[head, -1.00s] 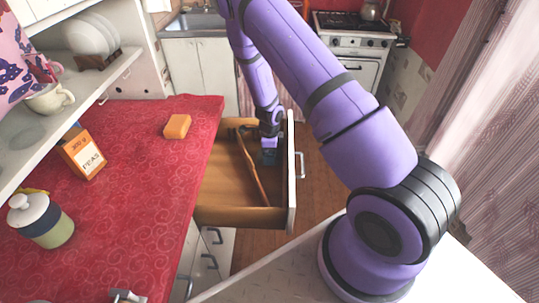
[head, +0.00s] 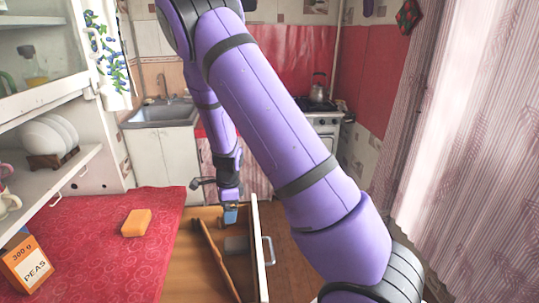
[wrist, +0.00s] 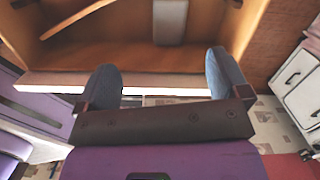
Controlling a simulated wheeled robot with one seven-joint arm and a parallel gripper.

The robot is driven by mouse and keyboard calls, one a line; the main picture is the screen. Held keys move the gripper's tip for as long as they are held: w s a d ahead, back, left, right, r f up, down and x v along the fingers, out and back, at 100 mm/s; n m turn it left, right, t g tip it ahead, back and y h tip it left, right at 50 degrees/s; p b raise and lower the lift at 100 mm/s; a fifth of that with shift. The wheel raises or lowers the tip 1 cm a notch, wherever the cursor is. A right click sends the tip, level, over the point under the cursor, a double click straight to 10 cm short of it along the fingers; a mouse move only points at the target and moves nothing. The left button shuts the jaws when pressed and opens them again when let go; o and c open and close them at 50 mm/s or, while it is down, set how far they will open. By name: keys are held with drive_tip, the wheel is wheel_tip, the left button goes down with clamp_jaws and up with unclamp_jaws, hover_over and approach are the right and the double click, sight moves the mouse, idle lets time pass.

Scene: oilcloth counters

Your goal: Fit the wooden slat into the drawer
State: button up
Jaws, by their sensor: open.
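The wooden slat (head: 216,258) is a thin brown strip lying lengthwise and slightly slanted inside the open drawer (head: 262,262). I cannot tell whether it rests flat on the bottom. Part of it shows at the upper left of the wrist view (wrist: 85,18). The drawer's wall (wrist: 150,82) crosses the wrist view. My gripper (head: 230,217) is above the far end of the drawer, apart from the slat. In the wrist view my gripper (wrist: 163,80) has its two blue-grey fingers wide apart, with nothing between them.
A grey block (head: 237,244) is in the drawer beside the slat. The red counter (head: 110,265) at left holds an orange sponge (head: 136,222) and a peas box (head: 27,265). A shelf with plates (head: 48,135) overhangs it. Sink (head: 163,113) and stove stand behind.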

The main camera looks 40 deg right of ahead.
drive_tip(key=s+a+r+n+t+y, duration=0.1)
drive_tip(key=s+a+r+n, duration=0.15)
drive_tip(key=r, duration=0.55)
drive_tip(key=s+a+r+n, duration=0.1)
drive_tip(key=s+r+n, duration=0.3)
drive_tip(key=r, duration=0.3)
drive_tip(key=s+a+r+n+t+y, duration=0.1)
drive_tip(key=s+a+r+n, duration=0.2)
drive_tip(key=r, duration=0.5)
drive_tip(key=s+r+n+t+h, duration=0.1)
drive_tip(key=s+r+n, duration=0.5)
drive_tip(key=s, duration=0.4)
drive_tip(key=s+d+r+n+t+h, duration=0.1)
drive_tip(key=s+r+n+h, duration=0.1)
drive_tip(key=s+r+n, duration=0.3)
drive_tip(key=shift+s+r+n+t, duration=0.4)
drive_tip(key=shift+s+n, duration=0.55)
drive_tip(key=shift+s, duration=1.45)
drive_tip(key=shift+d, duration=0.1)
